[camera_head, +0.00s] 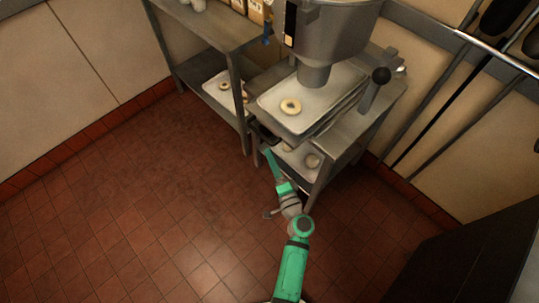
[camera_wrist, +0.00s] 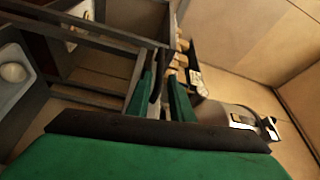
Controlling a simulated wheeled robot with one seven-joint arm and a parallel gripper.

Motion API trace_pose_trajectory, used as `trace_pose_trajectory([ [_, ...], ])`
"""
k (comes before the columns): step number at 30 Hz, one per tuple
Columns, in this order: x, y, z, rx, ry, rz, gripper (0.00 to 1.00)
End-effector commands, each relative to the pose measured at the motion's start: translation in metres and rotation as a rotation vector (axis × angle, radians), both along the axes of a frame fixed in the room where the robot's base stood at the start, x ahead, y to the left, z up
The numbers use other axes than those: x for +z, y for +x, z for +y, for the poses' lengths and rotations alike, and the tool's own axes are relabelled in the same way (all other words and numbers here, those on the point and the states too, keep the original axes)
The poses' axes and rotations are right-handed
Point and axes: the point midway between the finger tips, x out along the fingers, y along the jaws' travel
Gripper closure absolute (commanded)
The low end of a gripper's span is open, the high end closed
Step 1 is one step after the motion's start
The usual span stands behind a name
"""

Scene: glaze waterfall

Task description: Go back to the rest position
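My green arm reaches up from the bottom centre of the head view. My gripper (camera_head: 267,152) is at the front left corner of the metal stand, just below a dark handle (camera_head: 262,134). In the wrist view, my gripper (camera_wrist: 161,88) shows two green fingers apart with a gap between them. A dark narrow bar shows in or behind that gap. I cannot tell whether the fingers touch it.
A lower tray (camera_head: 299,166) is close to my gripper. A steel table (camera_head: 215,25) stands behind left. The tiled floor (camera_head: 120,200) at left is clear.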

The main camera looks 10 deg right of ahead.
Motion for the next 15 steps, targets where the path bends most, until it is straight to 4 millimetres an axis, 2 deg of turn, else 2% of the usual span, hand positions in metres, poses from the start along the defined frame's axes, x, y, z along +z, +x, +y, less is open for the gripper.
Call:
trace_pose_trajectory([
  [12,-0.0003,0.0000,0.0001,0.000,-0.001,0.001,0.80],
  [15,-0.0069,-0.0058,0.0047,-0.003,-0.018,0.020,0.80],
])
